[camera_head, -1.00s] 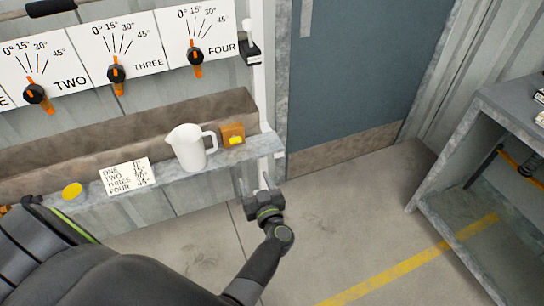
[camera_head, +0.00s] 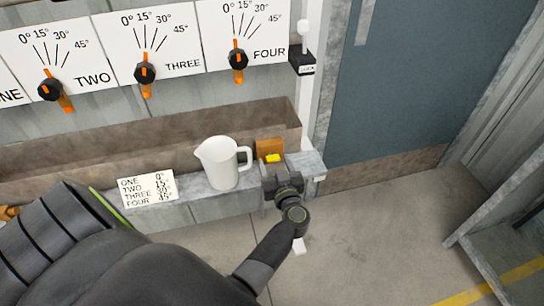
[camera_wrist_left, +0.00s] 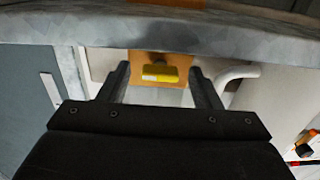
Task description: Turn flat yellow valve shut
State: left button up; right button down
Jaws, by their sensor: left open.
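The flat yellow valve (camera_head: 273,158) is a small yellow handle on an orange-brown block (camera_head: 268,146) at the right end of the grey ledge. My left gripper (camera_head: 282,176) is just in front of it, open and empty. In the left wrist view the yellow valve (camera_wrist_left: 160,74) shows between the two spread fingers of the left gripper (camera_wrist_left: 159,70). I cannot tell whether the fingers touch it; none is closed on it. My right gripper is not in view.
A white pitcher (camera_head: 221,163) stands on the ledge just left of the valve. A card with numbers (camera_head: 146,189) lies further left. Dial panels with orange-and-black knobs (camera_head: 145,72) line the wall above. A blue-grey door (camera_head: 410,80) and open floor are at right.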

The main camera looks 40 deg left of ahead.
pick_arm(q)
jog(key=shift+w+a, duration=0.3)
jog(key=shift+r, duration=0.1)
jog(key=c, duration=1)
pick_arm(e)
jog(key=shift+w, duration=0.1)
